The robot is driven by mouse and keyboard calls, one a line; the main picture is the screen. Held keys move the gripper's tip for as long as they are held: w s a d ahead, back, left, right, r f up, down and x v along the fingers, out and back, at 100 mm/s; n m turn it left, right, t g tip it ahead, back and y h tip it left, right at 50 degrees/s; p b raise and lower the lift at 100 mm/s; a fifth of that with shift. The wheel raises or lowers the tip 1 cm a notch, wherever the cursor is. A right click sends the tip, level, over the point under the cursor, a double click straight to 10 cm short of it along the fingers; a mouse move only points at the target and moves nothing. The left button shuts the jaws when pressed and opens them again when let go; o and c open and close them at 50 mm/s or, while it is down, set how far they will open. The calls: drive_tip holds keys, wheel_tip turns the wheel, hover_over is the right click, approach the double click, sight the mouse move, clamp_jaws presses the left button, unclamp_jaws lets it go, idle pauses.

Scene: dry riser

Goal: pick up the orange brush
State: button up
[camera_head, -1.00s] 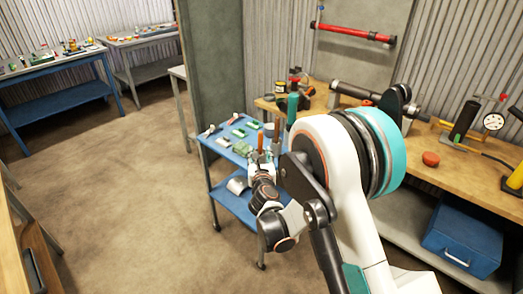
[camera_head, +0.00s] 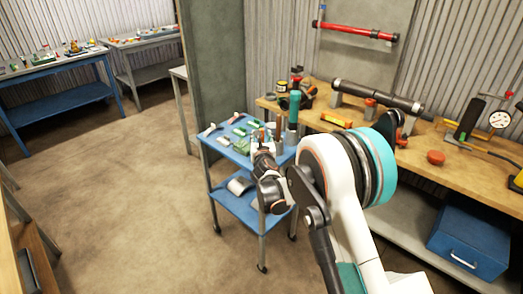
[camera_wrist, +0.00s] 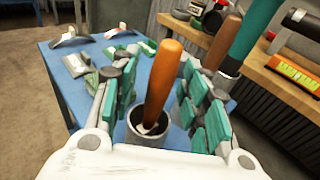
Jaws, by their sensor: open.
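The orange brush (camera_wrist: 164,85) stands handle up in a grey cup (camera_wrist: 146,138) on the blue cart (camera_wrist: 62,62); only its orange-brown handle shows clearly, leaning slightly right. My gripper (camera_wrist: 160,78) is open, with its teal-padded fingers to the left and right of the handle. I cannot tell whether either finger touches it. In the head view my gripper (camera_head: 264,143) is over the cart's top (camera_head: 222,143), and the brush is mostly hidden by my arm there.
A second brown handle (camera_wrist: 222,42) and a teal-handled tool (camera_wrist: 258,32) stand close behind the right finger. Green and grey small items (camera_wrist: 110,55) lie on the cart's left part. A wooden workbench (camera_head: 455,152) with tools stands to the right. The floor (camera_head: 130,180) left of the cart is clear.

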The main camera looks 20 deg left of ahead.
clamp_jaws()
drive_tip(key=shift+r, duration=0.15)
